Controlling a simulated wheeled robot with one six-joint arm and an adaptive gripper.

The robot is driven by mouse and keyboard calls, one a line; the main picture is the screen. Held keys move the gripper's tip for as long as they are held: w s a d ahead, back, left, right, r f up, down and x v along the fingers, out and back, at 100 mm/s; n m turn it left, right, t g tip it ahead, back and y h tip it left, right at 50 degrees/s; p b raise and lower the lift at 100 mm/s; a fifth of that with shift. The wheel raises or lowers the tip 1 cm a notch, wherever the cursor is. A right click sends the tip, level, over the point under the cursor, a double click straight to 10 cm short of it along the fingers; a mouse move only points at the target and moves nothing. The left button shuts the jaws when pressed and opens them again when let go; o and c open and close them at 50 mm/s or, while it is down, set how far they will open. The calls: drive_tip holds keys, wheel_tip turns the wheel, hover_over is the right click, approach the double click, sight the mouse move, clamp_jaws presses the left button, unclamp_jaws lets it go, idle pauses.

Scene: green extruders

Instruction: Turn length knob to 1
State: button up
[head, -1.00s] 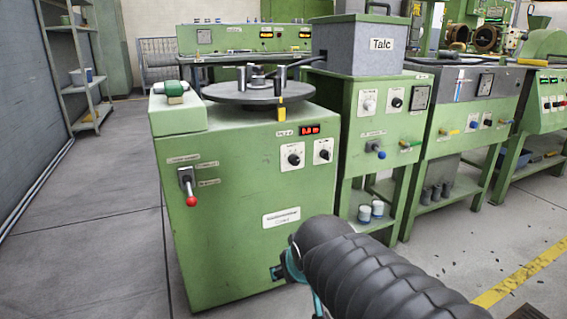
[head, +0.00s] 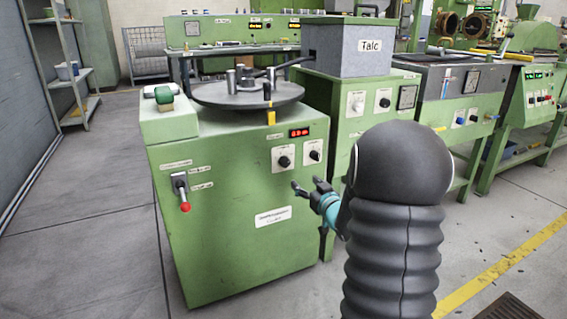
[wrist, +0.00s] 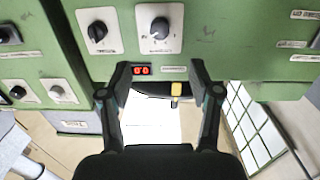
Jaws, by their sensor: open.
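The green machine (head: 235,225) carries two black knobs on white plates on its front. In the head view the left knob (head: 284,161) and right knob (head: 314,155) sit below a red display (head: 299,132). The wrist view is turned over, so that left knob appears as the right one (wrist: 160,28) and the other knob (wrist: 98,31) is left of it. Labels are too small to tell which is the length knob. My gripper (head: 308,185) is open and empty, just below the knobs in the head view, apart from them. Its fingers also show in the wrist view (wrist: 160,68).
A red-tipped lever (head: 183,195) is at the left of the machine front. A round turntable (head: 245,95) is on top. The grey Talc box (head: 345,50) and its green stand are at the right. Floor in front is clear.

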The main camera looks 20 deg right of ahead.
sight(286, 164)
drive_tip(key=w+p, duration=0.1)
drive_tip(key=w, duration=1.3)
drive_tip(key=shift+f, duration=0.15)
drive_tip(key=c, duration=1.1)
drive_tip(key=shift+c, duration=0.2)
